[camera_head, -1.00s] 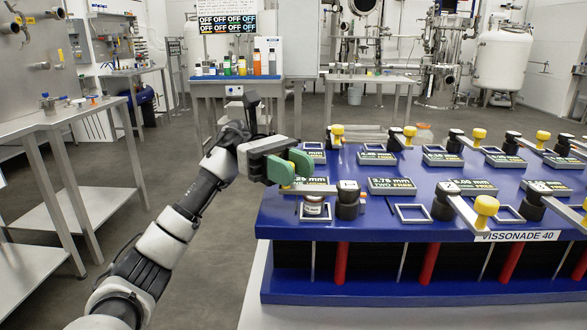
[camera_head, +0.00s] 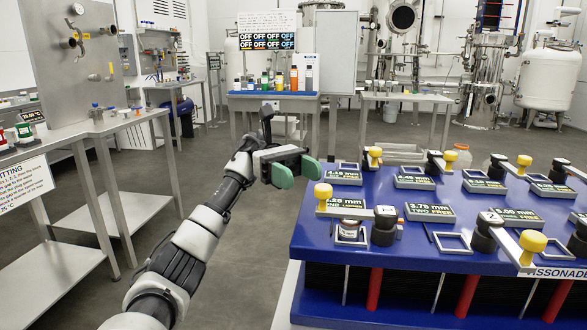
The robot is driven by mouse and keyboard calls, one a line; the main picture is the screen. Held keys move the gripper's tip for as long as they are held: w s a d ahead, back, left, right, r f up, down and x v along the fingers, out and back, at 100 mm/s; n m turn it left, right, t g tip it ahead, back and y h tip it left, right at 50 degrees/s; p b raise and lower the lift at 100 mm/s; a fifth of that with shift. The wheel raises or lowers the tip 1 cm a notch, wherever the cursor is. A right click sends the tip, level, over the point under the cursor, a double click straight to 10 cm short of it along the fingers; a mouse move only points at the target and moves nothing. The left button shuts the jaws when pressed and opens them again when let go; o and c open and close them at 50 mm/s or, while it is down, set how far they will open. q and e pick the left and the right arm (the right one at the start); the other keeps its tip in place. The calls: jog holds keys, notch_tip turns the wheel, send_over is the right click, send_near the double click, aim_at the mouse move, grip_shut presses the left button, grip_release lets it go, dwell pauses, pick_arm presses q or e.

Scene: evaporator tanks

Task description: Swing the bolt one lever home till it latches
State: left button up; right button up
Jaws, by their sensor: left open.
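The bolt one lever (camera_head: 345,210) is a flat grey bar at the front left corner of the blue bench. It runs left from its black pivot post (camera_head: 384,226) to an upright yellow knob (camera_head: 322,191). The bar crosses above a small square frame (camera_head: 351,236). I cannot tell whether it is latched. My left gripper (camera_head: 297,173), with green finger pads, is open and empty. In the picture it is just up and left of the knob, apart from it. My right gripper is out of view.
More levers with yellow knobs, such as one at the front right (camera_head: 533,241), stand along the blue bench top (camera_head: 330,250). A steel table (camera_head: 100,125) is at the left. The floor between is clear. A bottle table (camera_head: 275,100) stands behind.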

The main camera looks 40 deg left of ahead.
pick_arm(q)
jog(key=shift+v, duration=1.05)
